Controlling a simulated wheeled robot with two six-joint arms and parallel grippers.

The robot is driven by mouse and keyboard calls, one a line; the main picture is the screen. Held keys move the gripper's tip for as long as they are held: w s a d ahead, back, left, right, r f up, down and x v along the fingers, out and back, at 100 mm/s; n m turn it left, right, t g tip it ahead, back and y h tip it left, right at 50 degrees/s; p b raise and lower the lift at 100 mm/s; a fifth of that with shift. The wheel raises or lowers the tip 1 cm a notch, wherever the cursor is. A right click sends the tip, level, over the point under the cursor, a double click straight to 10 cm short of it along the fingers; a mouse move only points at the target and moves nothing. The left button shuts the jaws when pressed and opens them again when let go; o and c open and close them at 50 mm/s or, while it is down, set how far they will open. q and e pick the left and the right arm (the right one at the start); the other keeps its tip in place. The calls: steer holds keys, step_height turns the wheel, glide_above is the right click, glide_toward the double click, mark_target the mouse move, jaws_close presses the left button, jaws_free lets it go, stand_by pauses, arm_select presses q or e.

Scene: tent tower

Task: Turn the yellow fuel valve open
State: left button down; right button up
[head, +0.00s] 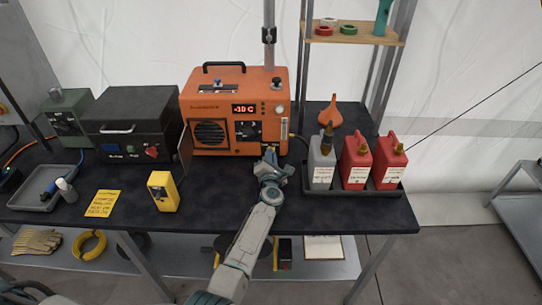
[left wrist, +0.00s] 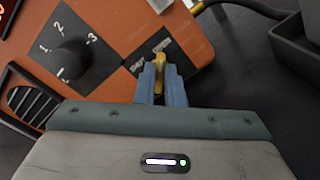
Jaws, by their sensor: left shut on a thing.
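The orange heater (head: 232,108) stands on the dark table, its display lit in red. The yellow fuel valve (left wrist: 159,66) is at the lower corner of its front, on a dark label plate, partly hidden between blue fingers in the left wrist view. My left gripper (left wrist: 161,80) is shut on the valve; the plate's lettering is only partly readable beside it. In the head view my left gripper (head: 270,156) reaches the heater's lower right front, and the valve is mostly hidden there. My right gripper is in neither view.
A black tray (head: 388,186) with a grey and two red canisters stands right of my arm. A yellow box (head: 162,192) stands to the left, near a yellow note (head: 103,203). A dark numbered knob (left wrist: 72,58) sits beside the valve. An orange funnel (head: 330,112) stands behind.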

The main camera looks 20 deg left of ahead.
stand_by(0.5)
arm_select(q)
steer(key=c, duration=1.5)
jaws_free()
steer(key=v, duration=1)
steer(key=shift+s, duration=0.2)
steer(key=shift+s+d, duration=0.1)
steer(key=shift+s, duration=0.1)
steer(key=shift+m, duration=0.4)
